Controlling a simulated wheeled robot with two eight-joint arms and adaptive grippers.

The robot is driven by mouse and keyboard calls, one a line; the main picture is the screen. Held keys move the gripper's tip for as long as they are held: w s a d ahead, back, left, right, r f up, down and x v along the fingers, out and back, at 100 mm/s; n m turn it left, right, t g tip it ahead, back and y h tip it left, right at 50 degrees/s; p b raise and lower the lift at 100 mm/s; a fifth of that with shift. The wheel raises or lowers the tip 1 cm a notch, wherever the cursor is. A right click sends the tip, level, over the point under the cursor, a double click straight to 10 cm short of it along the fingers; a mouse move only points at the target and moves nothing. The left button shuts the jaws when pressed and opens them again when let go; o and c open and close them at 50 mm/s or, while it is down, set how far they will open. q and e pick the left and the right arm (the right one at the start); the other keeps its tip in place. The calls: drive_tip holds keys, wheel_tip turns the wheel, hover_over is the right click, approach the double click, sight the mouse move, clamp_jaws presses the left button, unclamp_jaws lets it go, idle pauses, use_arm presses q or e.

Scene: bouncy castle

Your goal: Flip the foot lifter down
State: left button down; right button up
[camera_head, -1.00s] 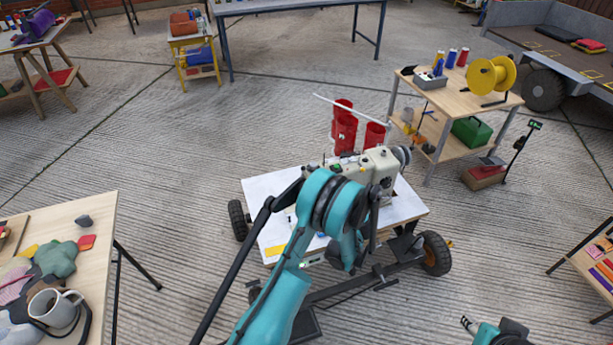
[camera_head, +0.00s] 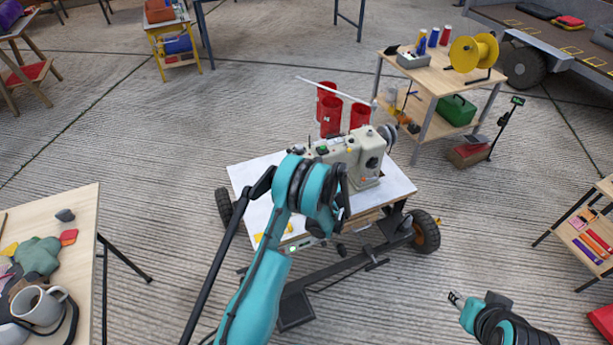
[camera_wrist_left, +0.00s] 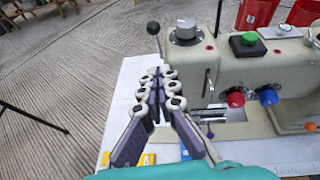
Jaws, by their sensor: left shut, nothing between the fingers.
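The cream sewing machine (camera_head: 362,150) stands on a white-topped wheeled table (camera_head: 250,180). In the left wrist view its head (camera_wrist_left: 250,70) fills the right side, with green, red and blue knobs. A black ball-tipped lever (camera_wrist_left: 153,28) sticks out at its left end. A thin metal lever (camera_wrist_left: 207,82) and a purple ball (camera_wrist_left: 210,135) show lower down; I cannot tell which part is the foot lifter. My left gripper (camera_wrist_left: 160,90) is shut and empty, just left of the machine head. My arm hides it in the head view. My right gripper (camera_head: 455,298) is well away, lower right, its jaws unclear.
Red cylinders (camera_head: 331,115) stand behind the machine. A workbench with a yellow reel (camera_head: 473,52) is at the back right. A table with a grey mug (camera_head: 40,305) is at left, another shelf table (camera_head: 590,228) at right. Open concrete floor lies between.

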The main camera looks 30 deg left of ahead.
use_arm(q)
drive_tip(key=w+a, duration=0.1)
drive_tip(key=w+a+b, duration=0.1)
drive_tip(key=a, duration=0.1)
drive_tip(key=w+a, duration=0.1)
drive_tip(key=shift+w+a+r+b, duration=0.15)
drive_tip(key=shift+a+r+b, duration=0.2)
drive_tip(key=shift+a+r, duration=0.05)
drive_tip(key=shift+w+a+r+g+h+p, duration=0.15)
drive_tip(key=shift+r+g+h+p, duration=0.15)
drive_tip(key=shift+g+h+p, duration=0.25)
